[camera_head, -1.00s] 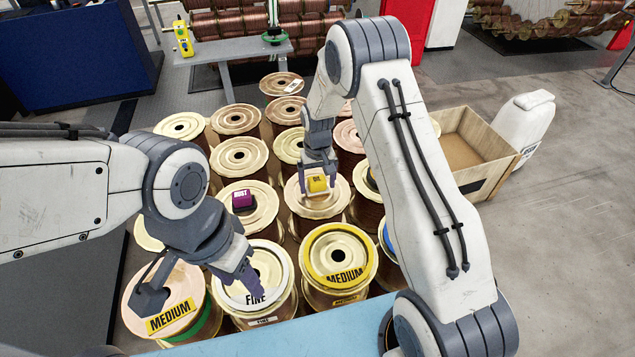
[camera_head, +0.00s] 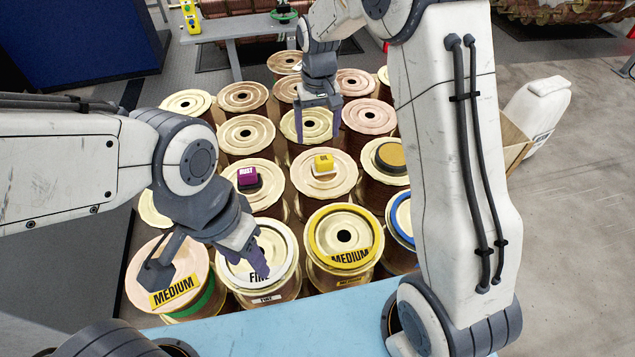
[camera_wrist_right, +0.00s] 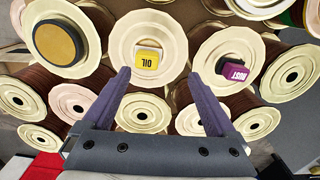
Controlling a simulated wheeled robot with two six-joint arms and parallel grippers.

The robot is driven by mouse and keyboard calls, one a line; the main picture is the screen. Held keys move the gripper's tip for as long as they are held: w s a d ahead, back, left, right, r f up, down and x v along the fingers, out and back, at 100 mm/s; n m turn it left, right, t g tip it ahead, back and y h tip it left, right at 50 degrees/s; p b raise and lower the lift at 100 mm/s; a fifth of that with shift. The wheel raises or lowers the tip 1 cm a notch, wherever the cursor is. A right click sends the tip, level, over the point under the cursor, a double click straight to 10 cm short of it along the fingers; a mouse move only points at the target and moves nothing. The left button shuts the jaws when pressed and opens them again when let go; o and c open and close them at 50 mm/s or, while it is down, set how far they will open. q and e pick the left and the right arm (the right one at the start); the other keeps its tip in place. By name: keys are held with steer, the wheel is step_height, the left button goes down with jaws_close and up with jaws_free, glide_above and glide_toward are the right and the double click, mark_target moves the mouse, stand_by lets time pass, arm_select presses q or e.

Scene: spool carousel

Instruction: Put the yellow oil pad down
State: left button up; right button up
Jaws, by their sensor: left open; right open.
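The yellow oil pad (camera_head: 324,163) rests on top of a cream-coloured spool (camera_head: 323,186) in the middle of the group. In the right wrist view the pad (camera_wrist_right: 148,57) lies on the spool top, label showing, beyond the fingertips. My right gripper (camera_head: 319,138) is open and empty, raised behind the pad and apart from it. Its two purple fingers (camera_wrist_right: 157,82) are spread in the right wrist view. My left gripper (camera_head: 246,270) is open and empty, above the front spool marked FINE (camera_head: 282,255).
A purple rust pad (camera_head: 247,177) sits on the spool to the left of the oil pad. Spools marked MEDIUM (camera_head: 347,258) stand at the front. A spool with a dark-rimmed brown disc (camera_head: 391,157) is to the right. A wooden crate (camera_head: 515,143) is partly hidden by my right arm.

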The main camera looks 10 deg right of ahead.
steer(key=s+a+r+n, duration=0.2)
steer(key=s+a+r, duration=0.4)
steer(key=s, duration=0.4)
steer(key=s+a+n+y, duration=0.1)
steer(key=s+n, duration=0.3)
steer(key=s, duration=1.7)
steer(key=shift+a+n, duration=0.4)
steer(key=shift+a, duration=0.15)
